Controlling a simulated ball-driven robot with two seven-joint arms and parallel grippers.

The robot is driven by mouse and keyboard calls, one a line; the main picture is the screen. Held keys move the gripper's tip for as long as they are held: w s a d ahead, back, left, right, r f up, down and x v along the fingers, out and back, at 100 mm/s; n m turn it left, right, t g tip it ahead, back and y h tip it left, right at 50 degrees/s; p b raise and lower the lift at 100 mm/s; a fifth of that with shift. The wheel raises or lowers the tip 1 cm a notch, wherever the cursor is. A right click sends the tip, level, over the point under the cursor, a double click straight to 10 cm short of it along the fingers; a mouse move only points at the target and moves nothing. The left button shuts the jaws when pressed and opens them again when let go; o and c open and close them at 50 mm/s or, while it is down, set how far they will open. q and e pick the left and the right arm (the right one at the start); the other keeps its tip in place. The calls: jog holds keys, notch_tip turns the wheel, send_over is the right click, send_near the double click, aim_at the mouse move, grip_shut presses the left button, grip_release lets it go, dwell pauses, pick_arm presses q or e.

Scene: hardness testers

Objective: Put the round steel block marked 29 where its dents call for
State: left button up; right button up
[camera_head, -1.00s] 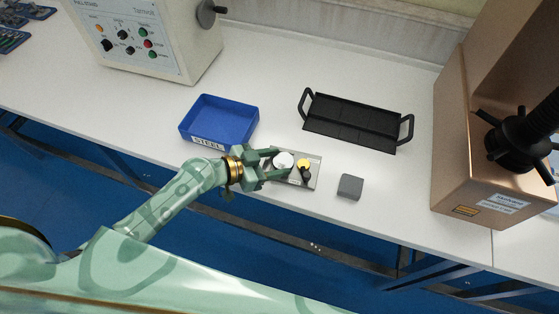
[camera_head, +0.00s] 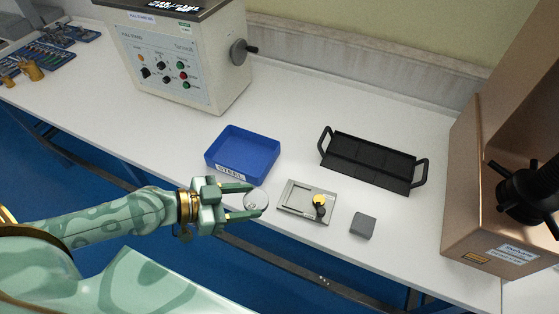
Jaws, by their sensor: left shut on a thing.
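The round steel block (camera_head: 256,198) is a shiny pale disc, and its marking is too small to read. My left gripper (camera_head: 258,200) is shut on it, with one finger on either side, and holds it just left of the grey plate (camera_head: 291,207), near the table's front edge. A blue tray (camera_head: 269,172) with a label reading STEEL (camera_head: 230,172) stands behind the gripper. The black tray with two handles (camera_head: 368,160) stands to the right, behind the plate. My right gripper does not show.
A yellow-and-black piece (camera_head: 319,203) sits on the grey plate. A dark grey square block (camera_head: 363,226) lies to its right. A cream tester with knobs (camera_head: 183,62) stands at the back left, a copper-coloured machine (camera_head: 475,215) at the right. Small tools lie at the far left.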

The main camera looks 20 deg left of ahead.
aim_at(260, 206)
pick_arm(q)
jog(key=shift+s+r, duration=0.2)
jog(key=shift+r, duration=0.05)
jog(key=d+r, duration=0.1)
jog(key=w+d+r, duration=0.1)
jog(key=d, duration=0.1)
jog(key=w+d+r, duration=0.1)
jog(key=shift+d, duration=0.15)
jog(key=w+a+r+n+t+y, duration=0.4)
jog(key=w+a+r+n+y, duration=0.1)
jog(key=w+r+n+y, duration=0.45)
jog(key=s+d+f+m+g+h, duration=0.1)
jog(key=s+f+m+h, duration=0.2)
jog(key=s+d+f+m+g+h, duration=0.1)
jog(key=s+f+m+h, duration=0.2)
jog(key=s+f, duration=0.1)
jog(key=s+d+f+m+g+h, duration=0.2)
jog(key=s+f+m+h, duration=0.1)
jog(key=f, duration=0.1)
jog(key=shift+s+m+h, duration=0.15)
jog(key=shift+m+h, duration=0.2)
jog(key=a, duration=0.1)
jog(key=s+a+f, duration=0.1)
jog(key=shift+s+a+f, duration=0.1)
jog(key=shift+a+f, duration=0.1)
jog(key=shift+a, duration=0.2)
jog(key=shift+a+f, duration=0.15)
jog(key=shift+a, duration=0.25)
